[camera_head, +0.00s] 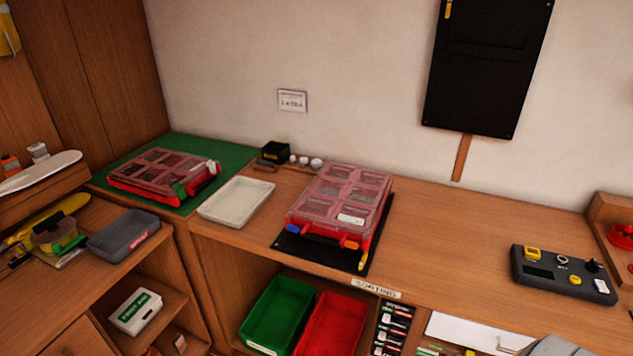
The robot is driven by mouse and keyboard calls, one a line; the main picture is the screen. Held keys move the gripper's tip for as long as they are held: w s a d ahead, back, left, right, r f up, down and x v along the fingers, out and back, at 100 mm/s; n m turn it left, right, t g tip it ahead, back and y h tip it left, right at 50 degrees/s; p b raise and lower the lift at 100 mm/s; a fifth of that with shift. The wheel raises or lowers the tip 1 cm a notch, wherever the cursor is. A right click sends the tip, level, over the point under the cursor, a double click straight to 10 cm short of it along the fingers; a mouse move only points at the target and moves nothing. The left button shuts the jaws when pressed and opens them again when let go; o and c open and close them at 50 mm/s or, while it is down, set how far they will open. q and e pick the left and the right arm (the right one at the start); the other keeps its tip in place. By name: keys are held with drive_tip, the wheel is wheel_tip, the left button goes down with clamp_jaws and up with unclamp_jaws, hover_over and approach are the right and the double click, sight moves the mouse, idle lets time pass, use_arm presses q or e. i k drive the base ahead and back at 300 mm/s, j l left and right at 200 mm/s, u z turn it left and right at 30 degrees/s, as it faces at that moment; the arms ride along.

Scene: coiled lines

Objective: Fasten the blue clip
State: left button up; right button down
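A red case with a clear compartmented lid (330,205) lies on a black mat (284,247) on the wooden bench, its lid down. The small blue clip (292,229) is at the left end of the case's front edge. An orange clip (349,244) is at the right end of that edge. The blue clip is too small to tell whether it is fastened. Neither of my grippers is in view.
A white tray (203,213) stands left of the case. A second red case (160,173) lies on a green mat (180,145). A black control box (545,281) stands at the right. Green (247,327) and red (347,298) bins sit below.

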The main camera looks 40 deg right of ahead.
sight(295, 228)
drive_tip(key=z, duration=1.3)
